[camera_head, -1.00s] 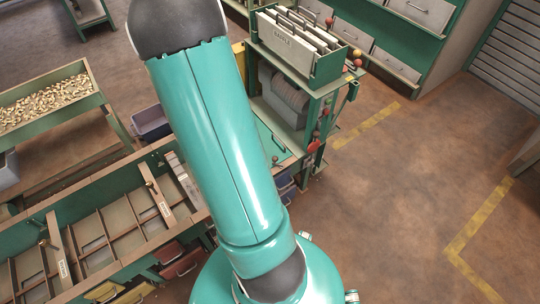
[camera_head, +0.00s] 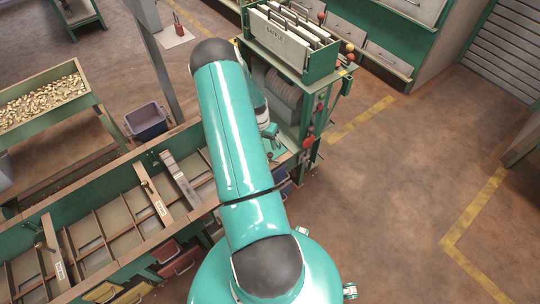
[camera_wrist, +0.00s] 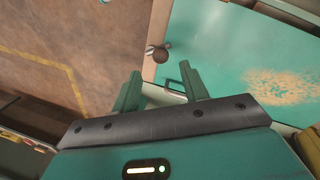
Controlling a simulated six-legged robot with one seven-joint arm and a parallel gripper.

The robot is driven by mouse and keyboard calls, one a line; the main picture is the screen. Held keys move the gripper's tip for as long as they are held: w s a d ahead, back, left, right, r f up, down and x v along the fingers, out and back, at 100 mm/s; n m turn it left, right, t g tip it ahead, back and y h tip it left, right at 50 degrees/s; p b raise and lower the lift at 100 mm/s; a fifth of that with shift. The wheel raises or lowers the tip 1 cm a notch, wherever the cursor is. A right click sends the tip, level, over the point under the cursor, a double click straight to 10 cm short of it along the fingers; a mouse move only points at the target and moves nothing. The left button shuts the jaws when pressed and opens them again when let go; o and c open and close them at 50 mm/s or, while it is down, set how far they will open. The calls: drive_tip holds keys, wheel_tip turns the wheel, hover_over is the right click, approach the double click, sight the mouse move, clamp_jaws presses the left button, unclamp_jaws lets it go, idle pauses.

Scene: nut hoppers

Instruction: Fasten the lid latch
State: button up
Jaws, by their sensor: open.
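In the wrist view, a flat teal lid (camera_wrist: 230,50) with a worn, sandy-coloured patch fills the right side. A dark round knob with a short stub (camera_wrist: 157,53) sits at the lid's left edge; it looks like the latch. I cannot tell its exact position. A dark bar handle (camera_wrist: 174,87) stands on the lid nearer my gripper. My gripper (camera_wrist: 160,71) is open and empty, its teal fingers below the knob in the picture and either side of the handle. I see no clear contact. In the head view, my gripper (camera_head: 270,130) mostly covers the lid.
A teal cabinet with a file rack (camera_head: 292,42) rises behind my gripper. The brown floor at right is clear.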

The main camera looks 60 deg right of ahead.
sight(269, 153)
drive_tip(key=f, duration=0.2)
drive_tip(key=s+f, duration=0.1)
drive_tip(key=f, duration=0.5)
drive_tip(key=shift+s, duration=0.25)
drive_tip(key=c, duration=0.9)
